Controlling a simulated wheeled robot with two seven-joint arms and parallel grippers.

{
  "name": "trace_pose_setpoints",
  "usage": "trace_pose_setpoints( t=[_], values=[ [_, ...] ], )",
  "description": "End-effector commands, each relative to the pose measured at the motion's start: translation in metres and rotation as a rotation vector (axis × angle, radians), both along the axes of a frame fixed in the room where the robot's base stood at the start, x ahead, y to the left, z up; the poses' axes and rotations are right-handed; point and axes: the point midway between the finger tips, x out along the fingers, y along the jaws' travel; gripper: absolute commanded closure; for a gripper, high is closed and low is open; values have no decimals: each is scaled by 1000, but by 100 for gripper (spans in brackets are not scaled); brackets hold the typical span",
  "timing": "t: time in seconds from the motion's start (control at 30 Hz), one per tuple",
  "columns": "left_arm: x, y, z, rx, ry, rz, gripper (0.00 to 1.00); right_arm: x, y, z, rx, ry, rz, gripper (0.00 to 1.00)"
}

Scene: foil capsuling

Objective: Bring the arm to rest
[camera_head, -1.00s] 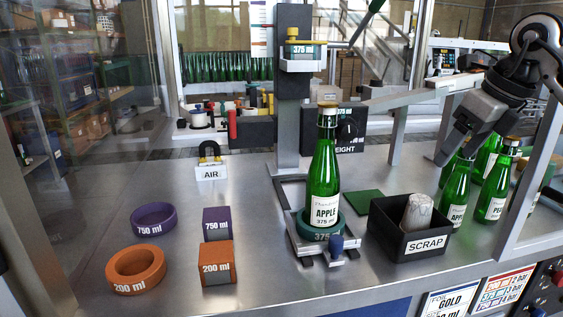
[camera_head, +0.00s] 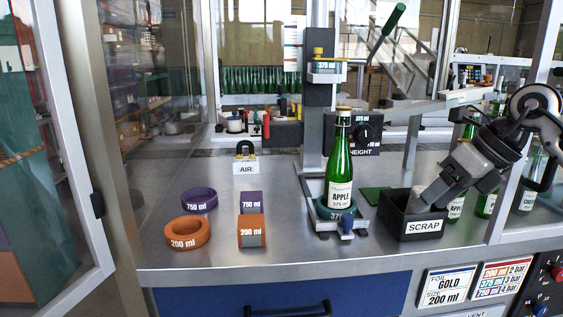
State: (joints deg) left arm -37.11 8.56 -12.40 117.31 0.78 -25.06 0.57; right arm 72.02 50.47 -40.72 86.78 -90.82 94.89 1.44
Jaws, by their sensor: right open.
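My right gripper (camera_head: 424,200) comes in from the right with its fingers pointing down and left. It is open, and nothing shows held in it. In the picture its fingertips overlap the right side of the black SCRAP bin (camera_head: 412,227); I cannot tell how far above or in front of it they are. A pale crumpled piece (camera_head: 415,199) in the bin is partly hidden by the fingers. A green APPLE bottle (camera_head: 340,170) stands upright in the 375 ml ring holder (camera_head: 337,211) under the press column. My left gripper is not in view.
Several green bottles (camera_head: 455,208) stand behind my right arm. Purple (camera_head: 199,200) and orange (camera_head: 187,233) rings and matching blocks (camera_head: 251,231) lie on the left of the steel table (camera_head: 290,245). A frame post (camera_head: 523,160) stands at the right. The table's front middle is clear.

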Motion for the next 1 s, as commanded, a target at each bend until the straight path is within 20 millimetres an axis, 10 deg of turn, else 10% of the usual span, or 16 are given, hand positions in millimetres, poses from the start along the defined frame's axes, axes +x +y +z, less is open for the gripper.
trace_pose_setpoints(
  t=[0.27, 0.5, 0.67, 0.83, 1.0],
  values=[
    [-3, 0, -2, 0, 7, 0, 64, -22, 123, -60, 483, 91, 144, 29],
    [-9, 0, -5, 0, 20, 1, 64, -58, 209, -80, 1290, 340, -79, 29],
    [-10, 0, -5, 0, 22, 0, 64, -59, 198, -115, 1737, 561, -524, 29],
    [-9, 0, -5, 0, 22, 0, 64, -80, 157, -211, 2007, 815, -1216, 29],
    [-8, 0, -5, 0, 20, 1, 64, -143, 130, -310, 2009, 1018, -1875, 29]
  ],
)
